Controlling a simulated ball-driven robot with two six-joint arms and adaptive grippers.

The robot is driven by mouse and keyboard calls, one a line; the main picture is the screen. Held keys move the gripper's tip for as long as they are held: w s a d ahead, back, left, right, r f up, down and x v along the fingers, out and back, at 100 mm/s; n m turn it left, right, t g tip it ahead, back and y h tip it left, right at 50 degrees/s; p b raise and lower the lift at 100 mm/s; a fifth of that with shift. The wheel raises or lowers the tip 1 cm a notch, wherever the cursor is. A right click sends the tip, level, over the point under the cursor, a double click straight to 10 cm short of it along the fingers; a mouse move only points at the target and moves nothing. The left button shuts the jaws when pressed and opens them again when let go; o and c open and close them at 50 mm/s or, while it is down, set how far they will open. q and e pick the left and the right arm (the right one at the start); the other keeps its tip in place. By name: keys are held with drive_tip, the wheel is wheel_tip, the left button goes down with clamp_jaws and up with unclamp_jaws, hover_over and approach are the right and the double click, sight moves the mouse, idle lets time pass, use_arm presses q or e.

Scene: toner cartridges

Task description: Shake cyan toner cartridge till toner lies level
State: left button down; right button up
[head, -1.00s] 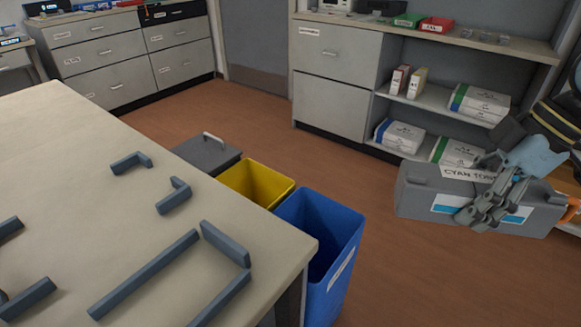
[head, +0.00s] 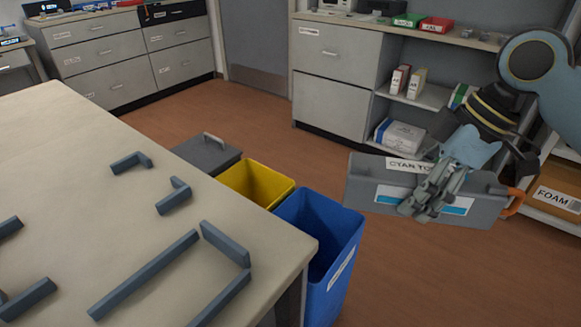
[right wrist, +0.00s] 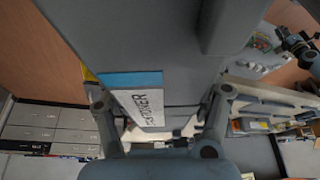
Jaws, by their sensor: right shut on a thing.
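The cyan toner cartridge (head: 376,187) is a long grey box with a white label, a cyan stripe and an orange part at its right end. My right gripper (head: 428,198) is shut on it near the middle and holds it in the air, right of the blue bin. The cartridge lies roughly lengthwise across the head view, tilted slightly. In the right wrist view the cartridge (right wrist: 135,35) fills the top middle, between the fingers. The toner inside is hidden. My left gripper is not in view.
A pale table (head: 80,150) with grey corner brackets and bars fills the left. A blue bin (head: 345,245) and a yellow bin (head: 285,188) stand beside it. Behind the cartridge is a shelf unit (head: 335,107); a box marked FOAM (head: 555,195) sits at the right.

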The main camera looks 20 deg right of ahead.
sight(473, 196)
drive_tip(key=s+d, duration=0.1)
drive_tip(key=d, duration=0.1)
drive_tip(key=s+d, duration=0.2)
drive_tip(key=d, duration=0.1)
drive_tip(key=s+d, duration=0.1)
drive_tip(key=d, duration=0.1)
drive_tip(key=shift+s+d, duration=0.15)
drive_tip(key=shift+s, duration=0.05)
drive_tip(key=shift+r, duration=0.1)
drive_tip(key=shift+w, duration=0.1)
